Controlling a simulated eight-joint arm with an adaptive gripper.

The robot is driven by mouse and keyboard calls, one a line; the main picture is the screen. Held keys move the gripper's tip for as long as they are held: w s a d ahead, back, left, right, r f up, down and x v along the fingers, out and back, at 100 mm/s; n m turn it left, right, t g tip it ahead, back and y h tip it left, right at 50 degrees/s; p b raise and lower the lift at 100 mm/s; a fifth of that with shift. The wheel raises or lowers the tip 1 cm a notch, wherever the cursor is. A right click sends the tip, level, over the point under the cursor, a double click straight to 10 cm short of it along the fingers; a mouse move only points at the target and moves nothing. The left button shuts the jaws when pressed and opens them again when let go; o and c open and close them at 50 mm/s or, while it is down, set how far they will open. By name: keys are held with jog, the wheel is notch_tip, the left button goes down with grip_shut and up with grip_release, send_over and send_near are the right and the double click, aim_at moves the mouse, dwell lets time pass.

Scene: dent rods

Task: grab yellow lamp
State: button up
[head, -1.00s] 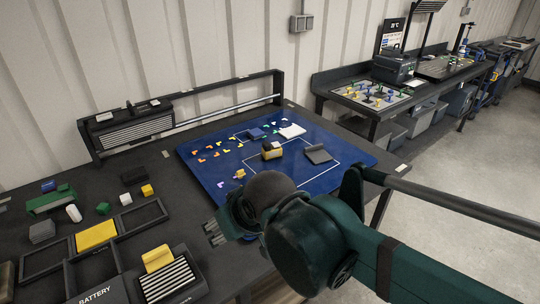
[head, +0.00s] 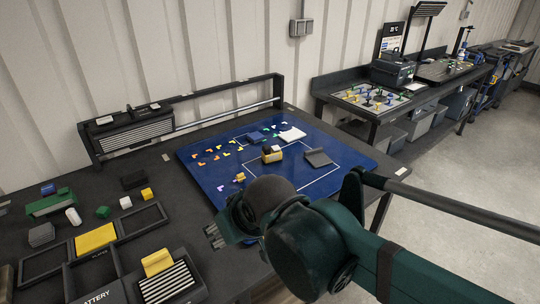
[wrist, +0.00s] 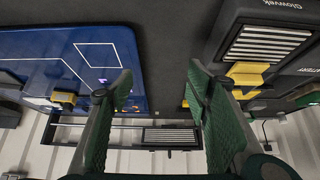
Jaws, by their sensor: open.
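Several yellow things show, and I cannot tell for sure which is the lamp. A yellow piece (head: 157,261) stands upright on a dark box with a striped top (head: 167,282) at the front of the bench. In the wrist view this striped box (wrist: 268,45) is at the upper right, with the yellow piece (wrist: 247,74) beside it. A yellow-and-dark object (head: 271,154) sits on the blue mat (head: 225,165). My gripper (head: 214,236) is open and empty above the bench, right of the striped box. Its green fingers (wrist: 160,72) are wide apart in the wrist view.
A flat yellow panel (head: 95,238) lies among dark frames (head: 144,217) at left. A yellow cube (head: 147,194), a green block (head: 50,202) and other small blocks are behind it. A dark rack (head: 130,135) lines the back.

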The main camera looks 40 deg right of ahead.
jog(key=shift+w+r, duration=0.1)
jog(key=shift+r, duration=0.05)
jog(key=w+d+r+m+g+p, duration=0.2)
jog(key=w+d+r+m+p, duration=0.4)
jog(key=w, duration=0.4)
jog(key=m+g+p, duration=0.5)
jog(key=m+p, duration=0.9)
jog(key=p, duration=0.1)
send_over(272, 153)
jog(key=w, duration=0.1)
jog(key=f, duration=0.7)
jog(key=shift+w+a, duration=0.1)
jog(key=shift+a, duration=0.15)
jog(key=shift+d+f+m, duration=0.4)
jog(key=shift+d+f, duration=0.1)
